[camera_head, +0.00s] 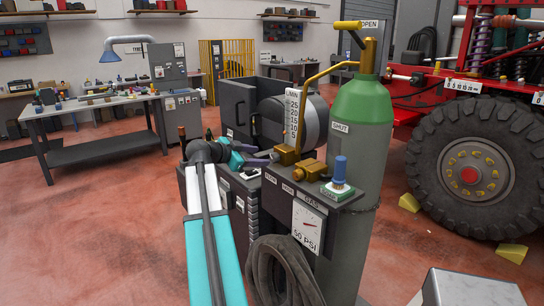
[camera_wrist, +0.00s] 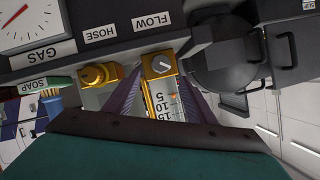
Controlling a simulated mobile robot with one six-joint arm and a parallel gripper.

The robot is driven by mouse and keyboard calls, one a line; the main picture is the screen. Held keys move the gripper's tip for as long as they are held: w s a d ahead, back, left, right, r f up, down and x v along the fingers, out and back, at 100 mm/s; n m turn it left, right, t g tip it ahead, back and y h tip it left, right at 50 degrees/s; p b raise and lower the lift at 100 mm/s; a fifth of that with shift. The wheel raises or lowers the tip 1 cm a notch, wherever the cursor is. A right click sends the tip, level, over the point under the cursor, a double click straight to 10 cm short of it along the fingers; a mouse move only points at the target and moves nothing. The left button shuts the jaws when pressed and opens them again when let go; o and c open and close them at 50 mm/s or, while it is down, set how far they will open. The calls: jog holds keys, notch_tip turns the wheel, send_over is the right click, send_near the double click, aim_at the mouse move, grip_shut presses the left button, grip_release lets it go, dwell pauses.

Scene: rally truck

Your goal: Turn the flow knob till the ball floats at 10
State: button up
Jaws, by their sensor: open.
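The brass flow knob (camera_wrist: 160,65), with a white pointer mark, sits below the FLOW label in the wrist view. The flow meter's scale tube (camera_head: 292,118) stands upright on the gas cart in the head view. In the wrist view the tube (camera_wrist: 168,109) shows 5, 10 and 15, and a small orange ball (camera_wrist: 173,96) appears close to the 5 mark. My gripper (camera_wrist: 160,78) is open, its purple fingers on either side of the knob and lower tube; whether they touch is unclear. In the head view my gripper (camera_head: 262,157) is at the left of the brass meter base.
A green gas cylinder (camera_head: 356,130) stands behind the cart's panel. A dial gauge (camera_head: 307,226) and a coiled hose (camera_head: 280,270) are at the front. A brass hose fitting (camera_wrist: 100,75) is beside the knob. A big truck wheel (camera_head: 470,170) is at right; open floor lies left.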

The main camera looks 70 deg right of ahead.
aim_at(272, 156)
jog(key=p+x, duration=0.2)
jog(key=x, duration=0.6)
jog(key=shift+s+d+f, duration=0.1)
jog(key=shift+d, duration=0.1)
jog(key=c, duration=1)
jog(key=shift+c, duration=0.2)
jog(key=n+g+b, duration=0.1)
jog(key=n+y+b, duration=0.1)
jog(key=shift+w+d+n+g+b, duration=0.2)
jog(key=shift+d+n+g+b, duration=0.1)
jog(key=shift+n+g, duration=0.1)
jog(key=n+g+y+b, duration=0.1)
jog(key=n+g, duration=0.1)
jog(key=n, duration=0.1)
jog(key=shift+w, duration=0.15)
